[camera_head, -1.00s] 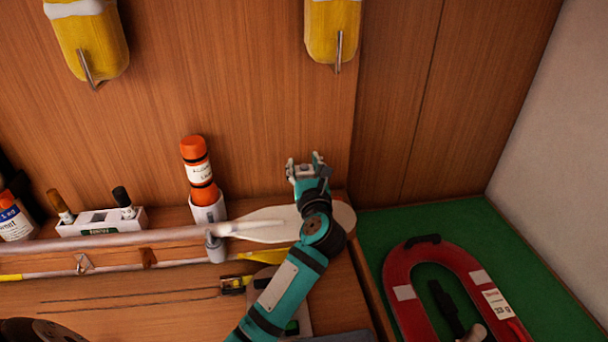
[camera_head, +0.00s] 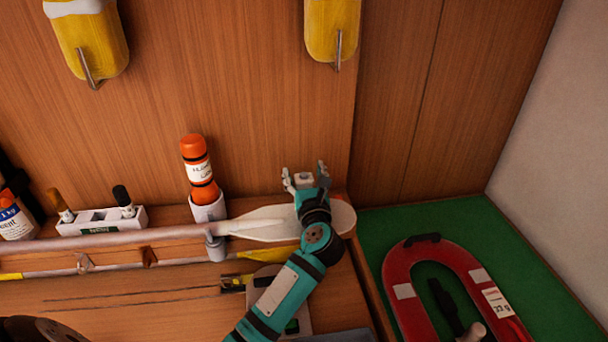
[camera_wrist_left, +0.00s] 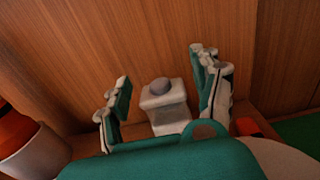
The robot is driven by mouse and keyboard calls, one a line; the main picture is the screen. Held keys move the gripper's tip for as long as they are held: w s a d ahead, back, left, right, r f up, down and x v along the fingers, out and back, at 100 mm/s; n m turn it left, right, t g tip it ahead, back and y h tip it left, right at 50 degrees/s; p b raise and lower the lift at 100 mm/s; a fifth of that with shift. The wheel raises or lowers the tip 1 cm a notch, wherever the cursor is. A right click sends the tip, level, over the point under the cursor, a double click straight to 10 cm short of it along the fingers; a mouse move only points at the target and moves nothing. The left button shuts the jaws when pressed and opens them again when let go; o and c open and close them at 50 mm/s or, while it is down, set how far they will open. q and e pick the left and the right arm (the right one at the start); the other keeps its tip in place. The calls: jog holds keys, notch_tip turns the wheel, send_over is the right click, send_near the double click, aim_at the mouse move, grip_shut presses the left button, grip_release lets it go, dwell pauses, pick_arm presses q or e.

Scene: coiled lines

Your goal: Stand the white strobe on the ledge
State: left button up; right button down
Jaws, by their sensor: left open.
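The white strobe (camera_wrist_left: 163,107), a small white block with a grey dome on top, is upright between the fingers of my left gripper (camera_wrist_left: 162,92) in the left wrist view. The gripper is open, with a gap on both sides of the strobe. In the head view the strobe (camera_head: 304,179) shows small between the spread fingertips of my left gripper (camera_head: 304,175), close to the wooden back wall. It appears to be at the ledge (camera_head: 338,197), but its base is hidden by the gripper. My right gripper is not in view.
A white-bladed paddle (camera_head: 262,222) lies along the front of the ledge. An orange canister (camera_head: 194,158) leans in a white holder (camera_head: 208,208) to the left. A white rack (camera_head: 100,221) stands farther left. A red horseshoe float (camera_head: 405,292) lies on green at right.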

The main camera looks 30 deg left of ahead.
pick_arm(q)
jog(key=shift+r, duration=0.25)
jog(key=b+v, duration=0.3)
jog(key=v, duration=0.8)
jog(key=shift+s+d+f, duration=0.15)
jog(key=shift+f, duration=0.05)
jog(key=shift+s+d+r, duration=0.1)
jog(key=shift+s+d, duration=0.1)
jog(key=shift+s, duration=0.05)
